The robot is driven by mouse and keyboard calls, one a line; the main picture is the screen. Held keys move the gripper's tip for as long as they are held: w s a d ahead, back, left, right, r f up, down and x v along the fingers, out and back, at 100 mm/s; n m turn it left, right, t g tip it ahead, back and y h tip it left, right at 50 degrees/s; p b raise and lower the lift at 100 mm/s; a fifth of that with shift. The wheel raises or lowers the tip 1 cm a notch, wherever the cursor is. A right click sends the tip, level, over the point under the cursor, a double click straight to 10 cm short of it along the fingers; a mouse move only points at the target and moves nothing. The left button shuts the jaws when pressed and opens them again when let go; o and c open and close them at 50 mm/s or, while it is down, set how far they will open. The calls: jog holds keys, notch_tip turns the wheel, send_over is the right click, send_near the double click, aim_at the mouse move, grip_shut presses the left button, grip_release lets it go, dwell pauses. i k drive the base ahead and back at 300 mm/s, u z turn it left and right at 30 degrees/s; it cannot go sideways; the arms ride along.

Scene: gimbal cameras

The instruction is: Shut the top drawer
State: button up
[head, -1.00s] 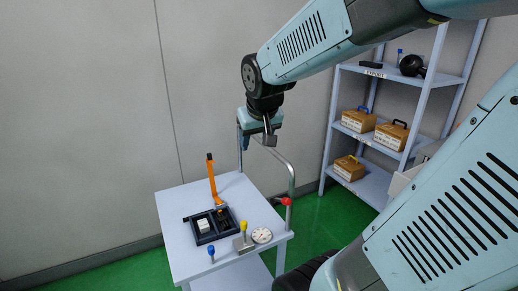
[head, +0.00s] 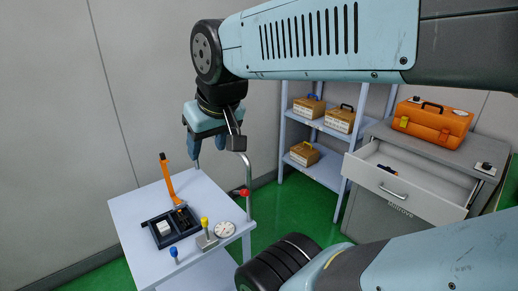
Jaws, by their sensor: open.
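The top drawer (head: 403,187) of the grey cabinet (head: 382,215) at the right is pulled out. Its white front has a metal bar handle (head: 392,192), and a small dark item lies inside. My gripper (head: 207,150) hangs above the trolley at the left, pointing down, well away from the drawer. Its fingers are apart and nothing shows between them. The lower part of the cabinet is partly hidden by my arm.
An orange toolbox (head: 432,122) stands on the cabinet. A shelf rack with boxes (head: 338,119) stands left of it. The trolley (head: 128,212) carries a black tray (head: 170,227), an orange-handled tool and a dial gauge (head: 225,229).

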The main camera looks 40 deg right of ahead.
aim_at(438, 193)
jog(key=u, duration=0.5)
jog(key=i, duration=0.15)
jog(key=z, duration=2.7)
jog(key=k, duration=0.8)
jog(key=z, duration=0.25)
jog(key=i, duration=0.8)
jog(key=u, duration=0.1)
